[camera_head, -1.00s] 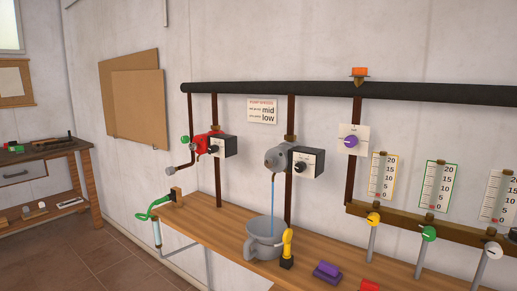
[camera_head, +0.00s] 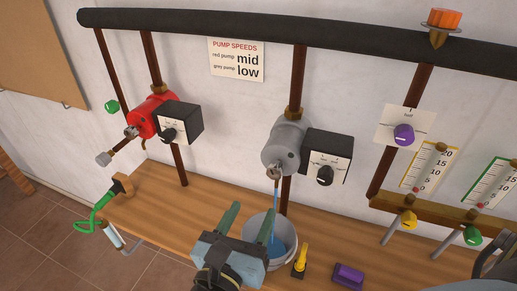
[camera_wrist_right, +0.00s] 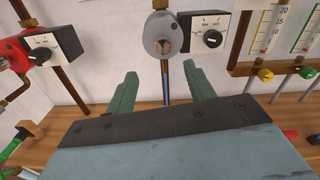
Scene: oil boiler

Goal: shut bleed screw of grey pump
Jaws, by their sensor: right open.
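The grey pump (camera_head: 282,146) hangs on a brown pipe in the head view, and it also shows in the right wrist view (camera_wrist_right: 162,28). Its small bleed screw (camera_head: 275,172) is on the front, also visible in the wrist view (camera_wrist_right: 166,46). A thin blue stream of water (camera_head: 274,210) falls from there into a grey pot (camera_head: 287,222) on the bench. My right gripper (camera_head: 252,214) is open and empty, below the pump and in front of the pot. In the wrist view its fingers (camera_wrist_right: 160,70) point toward the pump, apart from it.
The grey pump's black dial box (camera_head: 326,158) adjoins it on the right. A red pump (camera_head: 150,116) with its own dial is at left. A yellow-handled tool (camera_head: 300,261) and a purple block (camera_head: 348,275) lie right of the pot.

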